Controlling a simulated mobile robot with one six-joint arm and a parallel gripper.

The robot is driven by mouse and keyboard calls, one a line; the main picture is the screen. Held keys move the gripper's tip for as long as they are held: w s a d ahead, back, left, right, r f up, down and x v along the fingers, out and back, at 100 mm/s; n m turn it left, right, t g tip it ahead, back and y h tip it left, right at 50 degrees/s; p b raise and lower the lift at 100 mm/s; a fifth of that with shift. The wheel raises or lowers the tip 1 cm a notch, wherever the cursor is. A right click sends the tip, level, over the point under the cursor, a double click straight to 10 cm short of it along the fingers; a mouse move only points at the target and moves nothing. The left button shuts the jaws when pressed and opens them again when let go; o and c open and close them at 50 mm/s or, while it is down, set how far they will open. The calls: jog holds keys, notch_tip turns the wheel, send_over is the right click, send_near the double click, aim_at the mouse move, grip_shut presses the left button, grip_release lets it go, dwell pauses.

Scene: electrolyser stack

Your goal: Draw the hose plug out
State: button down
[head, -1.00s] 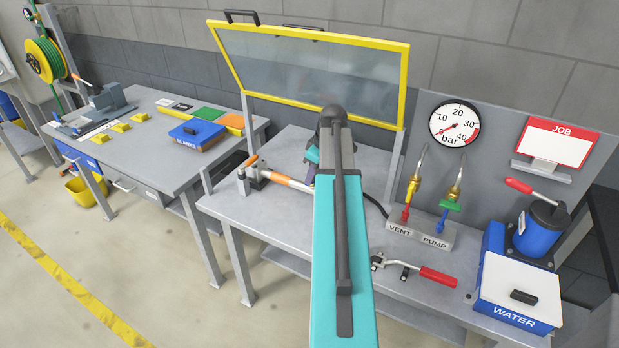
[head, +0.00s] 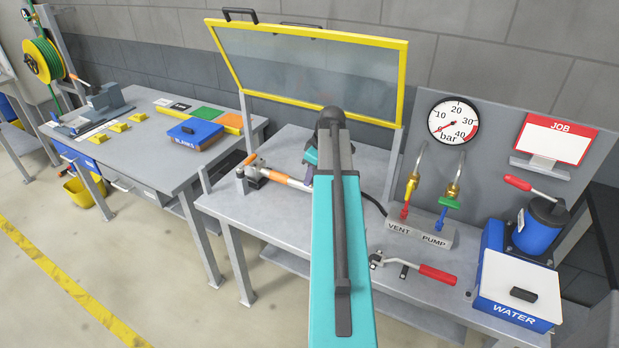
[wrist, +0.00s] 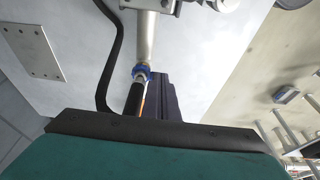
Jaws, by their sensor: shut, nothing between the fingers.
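In the wrist view a grey metal tube (wrist: 148,38) ends in a blue collar (wrist: 141,70), with a black hose-like end (wrist: 133,99) below it. I take this to be the hose plug joint; the plug looks seated at the collar. My gripper (wrist: 166,92) shows as dark fingers just right of the collar, apart from it or barely touching; I cannot tell which. The fingers look shut and empty.
A yellow-framed clear guard (head: 310,65) stands raised behind the bench. A black hose (wrist: 107,75) curves left of the tube. The bench's left front is clear.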

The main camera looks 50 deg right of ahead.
jog(key=w+a+v, duration=0.1)
jog(key=v, duration=1.2)
jog(key=shift+d+r, duration=0.4)
jog(key=shift+r, duration=0.2)
dwell(0.6)
